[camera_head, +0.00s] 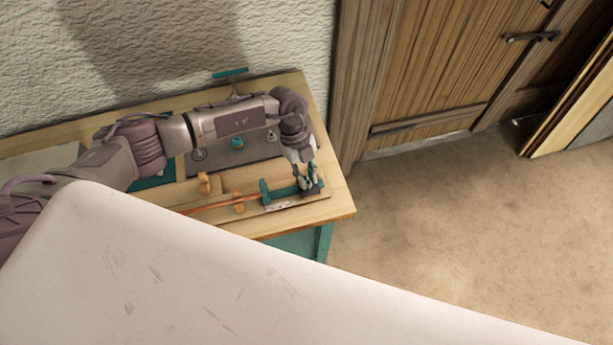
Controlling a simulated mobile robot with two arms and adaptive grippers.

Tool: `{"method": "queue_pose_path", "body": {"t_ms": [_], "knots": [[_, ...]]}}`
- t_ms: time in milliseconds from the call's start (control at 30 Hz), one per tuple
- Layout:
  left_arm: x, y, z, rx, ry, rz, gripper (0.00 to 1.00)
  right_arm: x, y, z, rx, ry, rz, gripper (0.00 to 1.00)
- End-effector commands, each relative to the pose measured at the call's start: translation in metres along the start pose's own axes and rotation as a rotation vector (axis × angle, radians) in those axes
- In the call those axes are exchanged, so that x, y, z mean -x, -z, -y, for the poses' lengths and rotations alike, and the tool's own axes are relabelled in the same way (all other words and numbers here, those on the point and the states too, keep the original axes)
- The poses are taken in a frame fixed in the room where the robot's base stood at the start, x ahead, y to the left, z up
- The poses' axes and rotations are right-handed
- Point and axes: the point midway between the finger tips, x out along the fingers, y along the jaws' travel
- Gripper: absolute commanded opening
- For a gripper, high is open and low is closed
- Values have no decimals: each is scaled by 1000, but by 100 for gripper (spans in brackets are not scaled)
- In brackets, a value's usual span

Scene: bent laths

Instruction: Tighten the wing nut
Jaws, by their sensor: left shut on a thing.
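My left gripper (310,184) reaches down to the right end of the wooden bench. It is shut at the end of a teal clamp (265,191), where the wing nut would be. The fingers hide the wing nut, so I cannot see its shape or how far it is turned. An orange-brown lath (208,207) runs from the left towards the clamp, past orange blocks (204,183). My right gripper is not in view.
The bench top (335,205) has a free strip at its right end. A grey mat with small parts lies behind the clamp, and a teal-handled tool (230,72) stands at the back. A wooden door (440,60) and open floor are to the right. My pale body covers the foreground.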

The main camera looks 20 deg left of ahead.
Motion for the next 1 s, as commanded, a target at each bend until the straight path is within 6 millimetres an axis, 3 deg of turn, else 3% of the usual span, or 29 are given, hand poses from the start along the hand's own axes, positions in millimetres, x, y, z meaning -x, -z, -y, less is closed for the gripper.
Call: {"method": "queue_pose_path", "body": {"t_ms": [1000], "knots": [[-5,0,8,-855,-353,4,0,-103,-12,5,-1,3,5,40]]}}
